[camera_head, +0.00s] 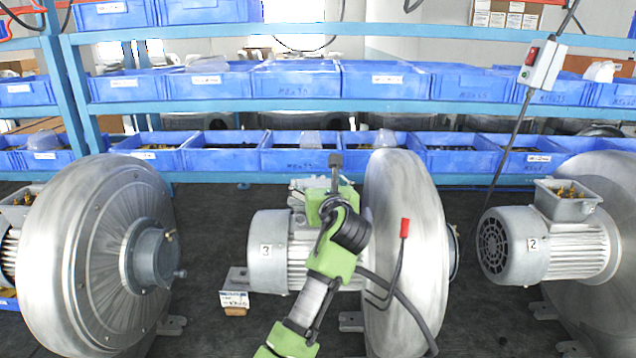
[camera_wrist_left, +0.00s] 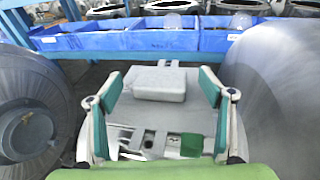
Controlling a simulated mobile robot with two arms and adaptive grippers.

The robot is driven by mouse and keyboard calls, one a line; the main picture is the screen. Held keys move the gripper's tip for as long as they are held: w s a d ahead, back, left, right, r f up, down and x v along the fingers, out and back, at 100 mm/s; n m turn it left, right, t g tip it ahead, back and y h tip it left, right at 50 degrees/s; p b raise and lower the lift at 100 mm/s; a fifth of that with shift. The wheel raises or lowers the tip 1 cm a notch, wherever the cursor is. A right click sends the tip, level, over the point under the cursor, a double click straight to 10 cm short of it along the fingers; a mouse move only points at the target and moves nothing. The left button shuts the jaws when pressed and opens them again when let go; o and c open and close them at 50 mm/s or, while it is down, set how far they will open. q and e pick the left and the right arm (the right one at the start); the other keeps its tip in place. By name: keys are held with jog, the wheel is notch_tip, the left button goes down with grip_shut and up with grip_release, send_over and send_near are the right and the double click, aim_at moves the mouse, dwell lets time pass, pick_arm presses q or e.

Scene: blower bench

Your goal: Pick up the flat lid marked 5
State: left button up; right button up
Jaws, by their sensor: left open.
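My left gripper (camera_head: 336,170) is above the middle motor marked 3 (camera_head: 267,251) in the head view, partly hiding the motor's top. In the left wrist view its two teal-padded fingers (camera_wrist_left: 157,88) are spread wide. A plain grey rounded block (camera_wrist_left: 157,83) shows between them, on a larger grey surface. I cannot tell whether this block is the lid or part of a motor, and I cannot tell whether the fingers touch anything. No mark 5 is readable in either view. My right gripper is not in view.
A large silver blower housing (camera_head: 405,250) stands close right of the gripper, another (camera_head: 95,250) further left. A motor marked 2 (camera_head: 510,245) has an open terminal box (camera_head: 567,200). Blue bins (camera_head: 300,160) line the shelf behind.

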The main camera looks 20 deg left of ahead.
pick_arm(q)
jog(key=shift+x, duration=0.9)
jog(key=shift+w+a, duration=0.1)
jog(key=c, duration=1.3)
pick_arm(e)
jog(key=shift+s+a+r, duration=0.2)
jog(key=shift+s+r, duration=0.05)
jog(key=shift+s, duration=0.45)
pick_arm(q)
jog(key=shift+r, duration=0.1)
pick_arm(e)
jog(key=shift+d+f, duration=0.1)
